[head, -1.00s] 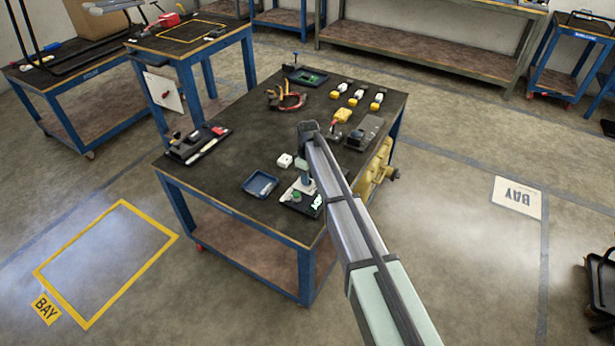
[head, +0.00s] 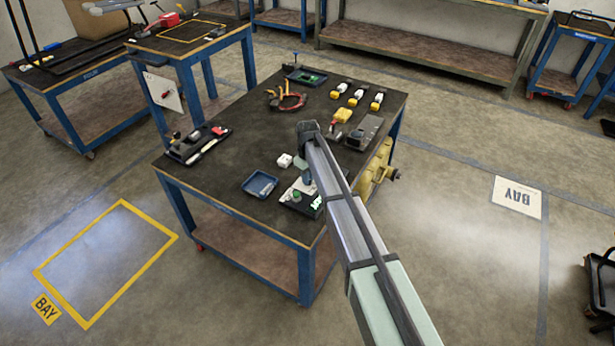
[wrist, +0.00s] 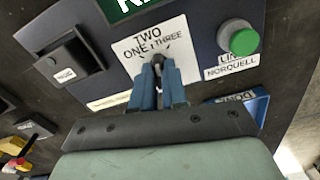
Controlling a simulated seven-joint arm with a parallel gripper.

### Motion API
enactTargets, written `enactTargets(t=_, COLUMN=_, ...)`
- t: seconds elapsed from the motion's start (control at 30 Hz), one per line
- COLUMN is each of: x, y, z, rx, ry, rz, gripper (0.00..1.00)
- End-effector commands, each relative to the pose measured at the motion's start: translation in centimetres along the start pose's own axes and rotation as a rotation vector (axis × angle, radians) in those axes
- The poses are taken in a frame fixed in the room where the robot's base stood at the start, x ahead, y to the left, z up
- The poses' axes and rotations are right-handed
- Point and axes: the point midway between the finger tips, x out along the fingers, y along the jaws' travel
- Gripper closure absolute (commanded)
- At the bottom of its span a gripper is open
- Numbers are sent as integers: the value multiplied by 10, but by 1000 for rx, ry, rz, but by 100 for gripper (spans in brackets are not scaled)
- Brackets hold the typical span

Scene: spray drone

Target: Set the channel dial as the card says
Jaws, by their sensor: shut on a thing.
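The channel dial's white plate (wrist: 150,45) reads TWO at the top, ONE at the left and THREE at the right in the wrist view. My gripper (wrist: 158,78) has its blue fingers closed around the small dark dial knob (wrist: 158,60). The fingers cover most of the knob, so I cannot tell its setting. In the head view my gripper (head: 306,180) is low over the panel (head: 290,204) at the bench's front edge. A green button (wrist: 238,37) sits right of the dial, above a label reading LINK NORQUELL. I cannot make out a readable instruction card.
A green display (wrist: 135,5) is partly cut off at the wrist view's top edge. A dark slotted block (wrist: 70,62) stands left of the dial. A blue tray (head: 260,184) is left of the panel. Pliers (head: 287,99) and several yellow-white items lie farther back.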

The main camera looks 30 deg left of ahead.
Motion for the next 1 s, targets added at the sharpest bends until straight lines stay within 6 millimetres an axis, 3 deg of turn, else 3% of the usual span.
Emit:
enactTargets(t=0.5, x=0, y=0, z=0, rx=420, ry=0, rz=0, gripper=100)
enactTargets(t=1.0, x=0, y=0, z=0, rx=600, ry=0, rz=0, gripper=100)
